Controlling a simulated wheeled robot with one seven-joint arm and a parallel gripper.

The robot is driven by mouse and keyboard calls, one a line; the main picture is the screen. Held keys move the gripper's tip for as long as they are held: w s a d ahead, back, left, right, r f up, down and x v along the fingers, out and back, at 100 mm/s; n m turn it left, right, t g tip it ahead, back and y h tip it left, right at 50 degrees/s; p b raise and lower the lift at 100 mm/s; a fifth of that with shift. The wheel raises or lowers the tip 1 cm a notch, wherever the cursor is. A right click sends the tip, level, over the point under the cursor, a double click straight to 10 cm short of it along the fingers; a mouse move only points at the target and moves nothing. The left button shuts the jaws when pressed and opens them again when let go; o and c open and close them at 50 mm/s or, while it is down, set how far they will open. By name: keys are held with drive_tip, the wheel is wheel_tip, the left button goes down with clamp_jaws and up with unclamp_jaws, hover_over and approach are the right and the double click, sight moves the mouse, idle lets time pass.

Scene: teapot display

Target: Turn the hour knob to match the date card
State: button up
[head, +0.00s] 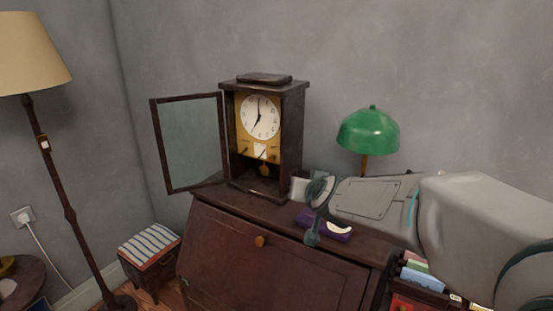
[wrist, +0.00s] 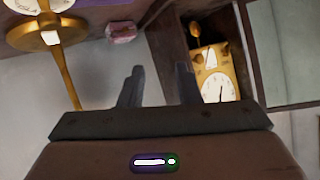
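The wooden clock (head: 292,130) stands upright on the dark cabinet, its glass door (head: 193,140) swung open to the left. Its white dial (head: 261,117) seems to read about seven o'clock. A white card (head: 260,151) sits on the gold panel below the dial, its print too small to read. Small dark knobs seem to flank the card, but I cannot tell them apart. The wrist view, turned upside down, shows the dial (wrist: 216,88) and card (wrist: 210,59) beyond the right finger. My gripper (wrist: 159,86) is open and empty, apart from the clock.
A brass pendulum (head: 265,170) hangs below the panel. A green lamp (head: 369,130) stands right of the clock, and a purple box (head: 327,226) lies on the cabinet (head: 240,235) beneath my arm. A floor lamp (head: 60,180) and striped stool (head: 149,243) are at left.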

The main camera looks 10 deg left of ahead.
drive_tip(key=w+a+r+m+t+h+p, duration=0.1)
drive_tip(key=w+a+t, duration=0.15)
drive_tip(key=a, duration=0.25)
drive_tip(key=w+a+r+m+t+h, duration=0.1)
drive_tip(key=w+a+t+h, duration=0.15)
drive_tip(key=a, duration=0.25)
drive_tip(key=m+h+p, duration=0.1)
drive_tip(key=m+h, duration=0.2)
drive_tip(key=h, duration=0.4)
approach(270, 160)
drive_tip(key=p+x, duration=0.2)
drive_tip(key=x, duration=0.6)
drive_tip(key=shift+w+d+p, duration=0.25)
drive_tip(key=shift+w+p, duration=0.1)
clamp_jaws()
